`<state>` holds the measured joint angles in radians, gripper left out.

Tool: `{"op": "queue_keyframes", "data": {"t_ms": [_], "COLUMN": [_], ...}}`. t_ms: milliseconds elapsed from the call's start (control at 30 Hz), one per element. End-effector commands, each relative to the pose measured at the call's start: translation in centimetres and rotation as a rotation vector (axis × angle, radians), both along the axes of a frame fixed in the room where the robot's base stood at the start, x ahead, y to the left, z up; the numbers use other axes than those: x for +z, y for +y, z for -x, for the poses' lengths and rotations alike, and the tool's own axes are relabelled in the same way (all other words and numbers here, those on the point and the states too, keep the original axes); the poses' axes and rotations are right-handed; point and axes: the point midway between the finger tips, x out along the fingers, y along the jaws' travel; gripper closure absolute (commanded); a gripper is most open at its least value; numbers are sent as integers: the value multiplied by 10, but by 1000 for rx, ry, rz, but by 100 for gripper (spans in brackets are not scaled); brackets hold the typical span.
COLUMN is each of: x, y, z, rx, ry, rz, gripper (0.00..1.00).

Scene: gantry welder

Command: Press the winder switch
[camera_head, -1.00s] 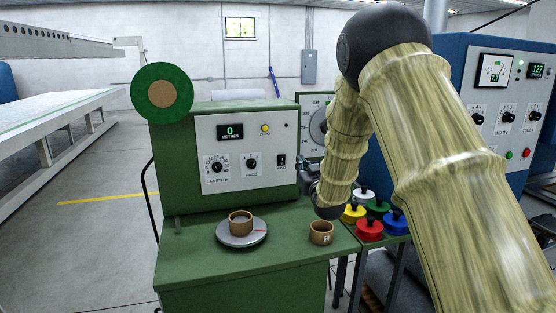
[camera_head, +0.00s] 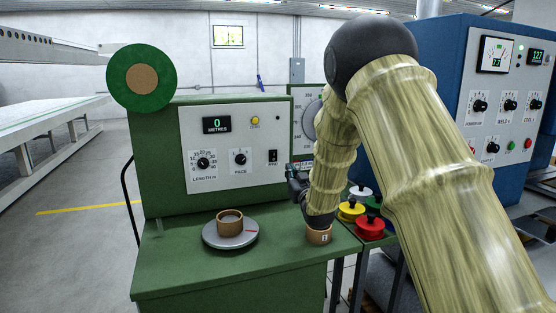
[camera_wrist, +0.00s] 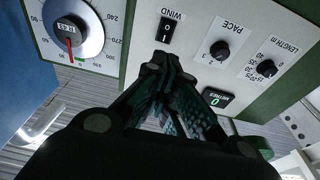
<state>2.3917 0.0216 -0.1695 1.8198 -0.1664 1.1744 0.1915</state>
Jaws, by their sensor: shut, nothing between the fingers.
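The winder switch (camera_head: 272,157) is a small black rocker on the white panel of the green machine, right of the PACE knob. In the wrist view the switch (camera_wrist: 169,29), labelled WIND, appears upside down near the top, just beyond the fingertips. My gripper (camera_wrist: 160,66) is shut and empty, pointing toward the panel. In the head view my gripper (camera_head: 297,180) is mostly hidden by my arm, low and right of the switch. A gap shows between it and the switch there. Whether it touches the panel cannot be told.
The panel also bears a LENGTH knob (camera_head: 203,163), a PACE knob (camera_head: 240,158), a yellow button (camera_head: 255,120) and a display (camera_head: 216,124). A round dial (camera_wrist: 70,30) adjoins it. A spool (camera_head: 229,224) on a grey disc and a brown cup (camera_head: 319,235) stand on the green bench.

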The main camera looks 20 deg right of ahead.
Motion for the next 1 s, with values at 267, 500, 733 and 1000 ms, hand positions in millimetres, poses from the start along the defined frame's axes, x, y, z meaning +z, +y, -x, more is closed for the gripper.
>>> {"op": "queue_keyframes", "data": {"t_ms": [267,500,733,1000], "x": [1,6,11,18], "y": [5,4,4,5], "z": [-3,-23,-60,-103], "rx": [6,4,2,1], "ry": [0,-1,0,0], "rz": [0,2,1,0], "gripper": [100,100,100,100]}}
